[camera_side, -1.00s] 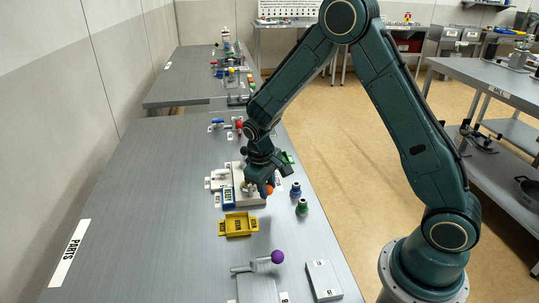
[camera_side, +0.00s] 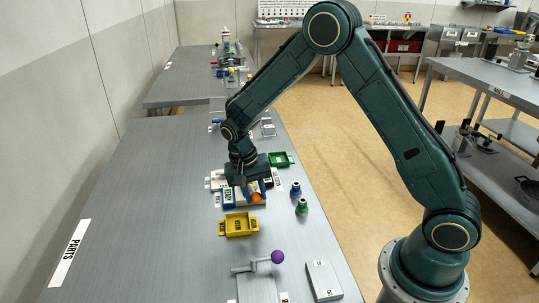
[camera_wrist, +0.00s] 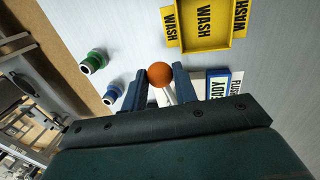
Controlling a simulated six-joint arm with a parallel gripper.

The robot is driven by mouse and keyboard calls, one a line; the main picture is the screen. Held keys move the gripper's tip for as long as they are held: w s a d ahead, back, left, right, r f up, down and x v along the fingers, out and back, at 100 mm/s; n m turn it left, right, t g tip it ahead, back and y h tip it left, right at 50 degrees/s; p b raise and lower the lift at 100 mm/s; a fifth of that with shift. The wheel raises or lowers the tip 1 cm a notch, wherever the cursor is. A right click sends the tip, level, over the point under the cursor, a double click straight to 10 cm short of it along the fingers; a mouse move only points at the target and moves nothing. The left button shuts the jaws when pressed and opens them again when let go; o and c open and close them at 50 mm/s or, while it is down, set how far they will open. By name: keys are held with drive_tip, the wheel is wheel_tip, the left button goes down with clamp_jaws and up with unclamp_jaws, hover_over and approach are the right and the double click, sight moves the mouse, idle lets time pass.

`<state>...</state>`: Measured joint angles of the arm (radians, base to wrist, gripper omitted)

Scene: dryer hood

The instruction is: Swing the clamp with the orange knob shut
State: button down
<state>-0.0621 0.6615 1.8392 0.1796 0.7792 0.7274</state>
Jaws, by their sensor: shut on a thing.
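The orange knob (camera_side: 256,197) is a ball on the end of a thin clamp lever, low over the fixture in the middle of the bench. It also shows in the wrist view (camera_wrist: 159,74), with its pale lever (camera_wrist: 168,95) running back between the blue fingers. My gripper (camera_wrist: 160,80) is shut on the lever just behind the knob. In the side view my gripper (camera_side: 250,188) points down and hides most of the clamp body. I cannot tell how the clamp's arm lies on the plate.
A yellow WASH tray (camera_side: 238,225) lies nearer the camera. A purple-knobbed clamp (camera_side: 277,257) is in front.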

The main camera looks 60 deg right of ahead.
drive_tip(key=shift+w+a+r+m, duration=0.1)
drive_tip(key=shift+w+a+m, duration=0.3)
drive_tip(key=shift+m, duration=0.7)
drive_tip(key=c, duration=1.1)
unclamp_jaws()
drive_tip(key=shift+r, duration=0.1)
wheel_tip(320, 180, up, 13)
drive_tip(key=w+a, duration=0.1)
drive_tip(key=w, duration=0.1)
drive_tip(key=shift+a+r, duration=0.15)
drive_tip(key=shift+a, duration=0.1)
drive_tip(key=shift+w, duration=0.1)
